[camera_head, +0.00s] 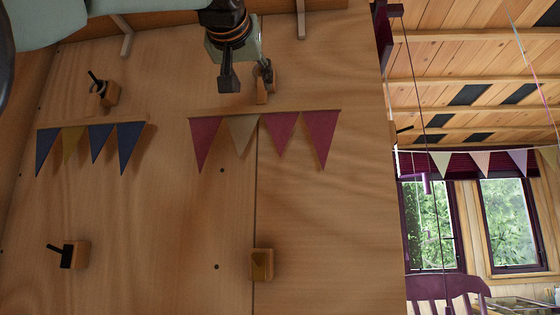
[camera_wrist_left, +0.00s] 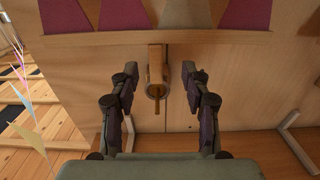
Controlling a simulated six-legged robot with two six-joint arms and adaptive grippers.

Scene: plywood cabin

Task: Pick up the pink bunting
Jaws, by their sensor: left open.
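The pink bunting (camera_head: 282,129), a strip of pink and beige triangular flags, lies flat against the plywood panel in the head view. It also shows along the top of the left wrist view (camera_wrist_left: 243,14). My left gripper (camera_head: 247,78) is just above the bunting's top edge in the head view. In the left wrist view its two fingers (camera_wrist_left: 161,73) are spread apart, pointing towards the bunting, with nothing gripped. A wooden peg (camera_wrist_left: 155,62) shows between the fingers; I cannot tell whether they touch it. My right gripper is not in view.
A blue and yellow bunting (camera_head: 100,136) hangs to the left. Wooden blocks with dark pegs (camera_head: 108,93) and (camera_head: 76,253) stick out from the panel, and another wooden block (camera_head: 261,264) is below the pink bunting. Windows (camera_head: 510,223) are at the right.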

